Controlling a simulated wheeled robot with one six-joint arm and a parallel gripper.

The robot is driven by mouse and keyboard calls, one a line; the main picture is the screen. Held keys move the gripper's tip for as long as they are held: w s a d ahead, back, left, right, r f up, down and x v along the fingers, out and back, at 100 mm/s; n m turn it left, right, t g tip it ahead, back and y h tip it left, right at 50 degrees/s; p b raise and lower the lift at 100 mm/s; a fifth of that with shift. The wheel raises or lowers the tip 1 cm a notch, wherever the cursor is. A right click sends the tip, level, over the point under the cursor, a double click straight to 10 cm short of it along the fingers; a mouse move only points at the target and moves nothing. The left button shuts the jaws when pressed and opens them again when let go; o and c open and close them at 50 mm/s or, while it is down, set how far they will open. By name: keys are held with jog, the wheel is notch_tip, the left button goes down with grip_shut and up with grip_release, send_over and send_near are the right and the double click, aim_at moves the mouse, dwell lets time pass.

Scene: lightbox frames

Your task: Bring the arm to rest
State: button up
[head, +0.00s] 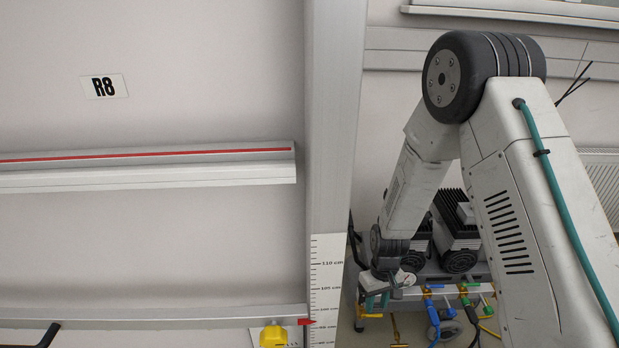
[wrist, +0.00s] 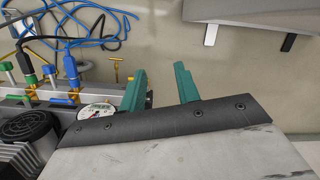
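My arm (head: 410,190) shows on the right in the head view, bent at a dark upper joint, with its forearm slanting down to the left. My gripper (wrist: 160,72) shows in the wrist view as two teal fingers standing apart, with nothing held between them. In the head view my gripper (head: 377,301) is small and low, in front of the bench with the pumps, and its fingers are hard to make out there.
A bench with dark finned pumps (head: 457,232) stands behind my gripper; valves and blue hoses (wrist: 85,20) show beside it. A grey post with a height scale (head: 327,285) stands left of the arm.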

jog(key=s+d+r+m+t, duration=0.1)
jog(key=s+d+r, duration=0.1)
jog(key=s+r, duration=0.6)
jog(key=s+d+r+m+t, duration=0.1)
jog(key=s+d+r, duration=0.2)
jog(key=s+r, duration=0.5)
jog(key=s+d+r+m+t, duration=0.1)
jog(key=s+r, duration=0.7)
jog(key=r, duration=1.8)
jog(key=shift+s+d+m, duration=0.15)
jog(key=shift+d+m, duration=0.35)
jog(key=shift+d, duration=0.65)
